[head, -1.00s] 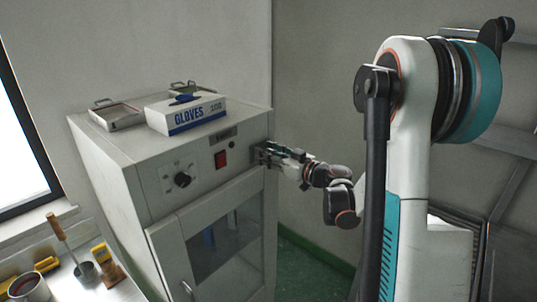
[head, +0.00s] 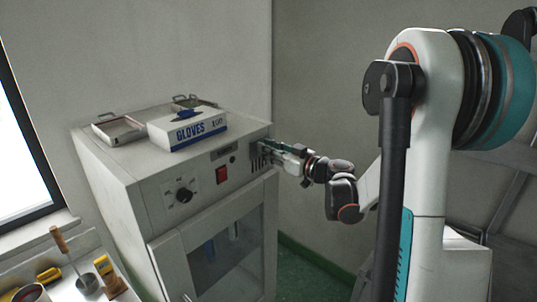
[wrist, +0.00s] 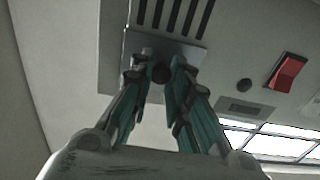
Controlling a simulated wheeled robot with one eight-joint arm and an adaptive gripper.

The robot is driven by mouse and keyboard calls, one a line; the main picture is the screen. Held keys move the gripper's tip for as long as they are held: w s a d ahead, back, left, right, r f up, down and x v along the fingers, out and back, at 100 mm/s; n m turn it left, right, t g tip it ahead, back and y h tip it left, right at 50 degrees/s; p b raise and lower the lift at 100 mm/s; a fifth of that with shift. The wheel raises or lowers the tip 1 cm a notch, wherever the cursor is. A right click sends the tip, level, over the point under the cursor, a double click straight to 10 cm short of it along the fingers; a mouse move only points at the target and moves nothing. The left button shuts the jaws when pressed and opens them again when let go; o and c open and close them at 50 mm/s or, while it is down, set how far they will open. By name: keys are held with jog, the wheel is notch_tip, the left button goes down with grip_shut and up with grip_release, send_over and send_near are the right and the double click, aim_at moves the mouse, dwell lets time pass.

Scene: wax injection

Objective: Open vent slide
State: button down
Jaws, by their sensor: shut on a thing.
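The vent slide is a thin grey plate (wrist: 190,53) on the front of a pale cabinet. It carries a small dark knob (wrist: 160,73). My gripper (wrist: 158,76) is shut on this knob, with one finger on each side. Several dark vent slots (wrist: 175,14) lie open beside the plate in the wrist view. In the head view the slots (head: 257,163) show just left of my gripper (head: 268,153), near the cabinet's upper right front corner. The plate is mostly hidden behind the fingers there.
The cabinet front (head: 150,205) also has a red switch (head: 222,174), a black dial (head: 184,195) and a glass door. A gloves box (head: 188,130) and metal trays (head: 119,130) lie on top. A wall stands close right of the cabinet.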

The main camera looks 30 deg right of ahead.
jog(key=shift+r, duration=0.15)
jog(key=c, duration=1.5)
grip_release()
jog(key=shift+c, duration=0.2)
jog(key=v, duration=1.2)
jog(key=shift+w, duration=0.1)
